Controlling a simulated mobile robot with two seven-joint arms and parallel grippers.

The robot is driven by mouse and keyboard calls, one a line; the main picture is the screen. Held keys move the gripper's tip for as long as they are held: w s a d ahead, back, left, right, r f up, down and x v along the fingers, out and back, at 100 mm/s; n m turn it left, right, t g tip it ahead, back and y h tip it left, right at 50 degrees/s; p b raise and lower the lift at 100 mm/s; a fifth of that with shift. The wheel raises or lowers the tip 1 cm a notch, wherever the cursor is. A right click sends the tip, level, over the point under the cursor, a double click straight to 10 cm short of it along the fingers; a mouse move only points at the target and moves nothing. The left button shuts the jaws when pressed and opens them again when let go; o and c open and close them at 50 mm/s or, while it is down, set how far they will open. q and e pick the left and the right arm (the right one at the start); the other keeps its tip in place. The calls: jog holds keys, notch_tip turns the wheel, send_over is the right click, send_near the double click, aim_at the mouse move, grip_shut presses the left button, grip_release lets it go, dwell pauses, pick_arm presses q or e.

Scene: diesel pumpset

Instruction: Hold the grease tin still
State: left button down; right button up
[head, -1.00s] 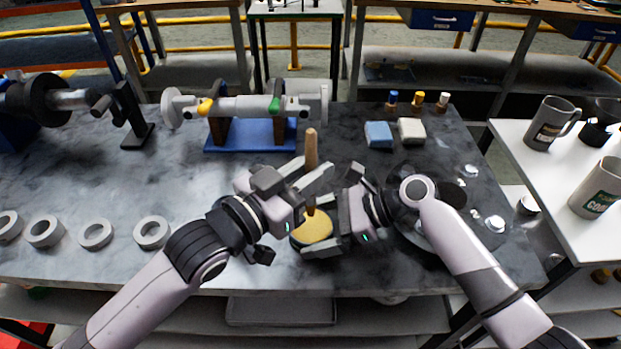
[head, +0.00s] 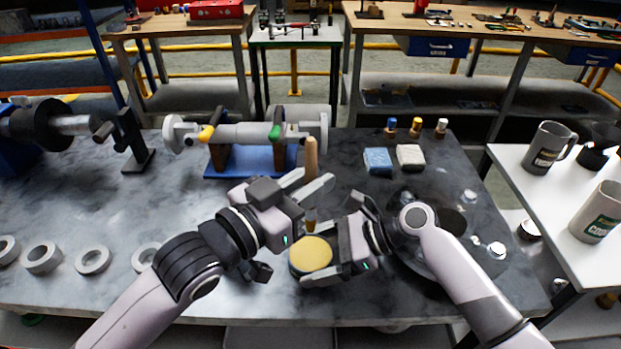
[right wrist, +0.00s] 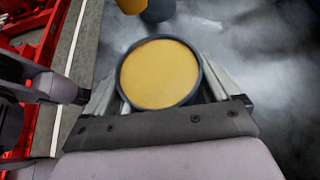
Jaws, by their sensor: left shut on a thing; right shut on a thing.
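The grease tin (head: 311,258) is a round dark tin with a yellow top surface, near the front edge of the marble-look worktop. In the right wrist view the tin (right wrist: 160,75) sits upright between the fingers of my right gripper (head: 335,262), which is shut on it. My left gripper (head: 318,187) is shut on a wooden-handled brush (head: 311,155), held upright above and just behind the tin in the head view. The brush's lower end is partly hidden by the left gripper, and I cannot tell whether it touches the tin.
Several pale rings (head: 93,260) lie at the front left. A grey pump shaft assembly (head: 250,133) rests on a blue stand behind. A blue block (head: 378,160), a white block (head: 410,157) and small bottles stand back right. Mugs (head: 551,147) are on the white side table.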

jog(key=o, duration=1)
jog(key=shift+s+d+f, duration=0.1)
jog(key=shift+f, duration=0.2)
jog(key=shift+r, duration=0.1)
